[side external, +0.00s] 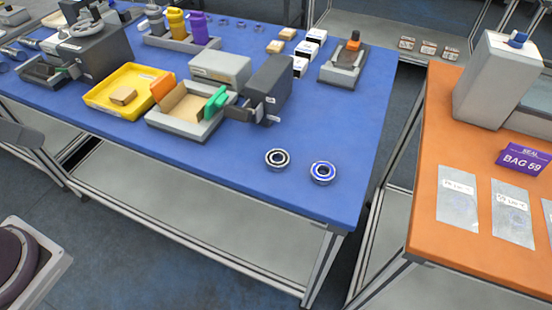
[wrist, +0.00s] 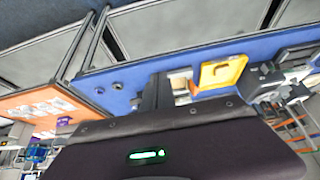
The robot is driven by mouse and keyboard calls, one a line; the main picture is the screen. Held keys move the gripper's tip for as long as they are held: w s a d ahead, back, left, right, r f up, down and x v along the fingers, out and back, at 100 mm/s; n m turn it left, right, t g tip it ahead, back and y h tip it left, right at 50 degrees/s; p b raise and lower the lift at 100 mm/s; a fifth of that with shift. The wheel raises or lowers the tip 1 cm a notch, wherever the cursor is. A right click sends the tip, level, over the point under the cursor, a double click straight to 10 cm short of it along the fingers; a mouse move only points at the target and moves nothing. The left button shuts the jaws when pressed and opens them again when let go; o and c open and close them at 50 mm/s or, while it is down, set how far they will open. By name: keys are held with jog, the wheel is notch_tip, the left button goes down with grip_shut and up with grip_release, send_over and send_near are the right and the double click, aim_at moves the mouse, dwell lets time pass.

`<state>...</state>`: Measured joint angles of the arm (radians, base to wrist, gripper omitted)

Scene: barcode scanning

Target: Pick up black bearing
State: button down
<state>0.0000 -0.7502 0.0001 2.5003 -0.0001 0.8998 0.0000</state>
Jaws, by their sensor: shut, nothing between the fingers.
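The black bearing (side external: 277,158) lies flat on the blue table (side external: 330,120) near its front right part in the side external view. A second bearing with a blue ring (side external: 322,172) lies to its right, a little apart. In the wrist view the two appear small, the black bearing (wrist: 118,86) to the right of the blue-ringed one (wrist: 98,90). The dark housing of my gripper (wrist: 165,150) fills the bottom of the wrist view, with a green light on it. Its fingertips do not show. My gripper is shut and empty, away from both bearings.
A dark grey box device (side external: 268,88) stands behind the bearings, beside a grey tray (side external: 185,128) with cardboard and a yellow tray (side external: 100,102). An orange table (side external: 450,110) stands to the right across a gap. The blue surface around the bearings is clear.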

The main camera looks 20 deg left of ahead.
jog(key=c, duration=0.6)
grip_release()
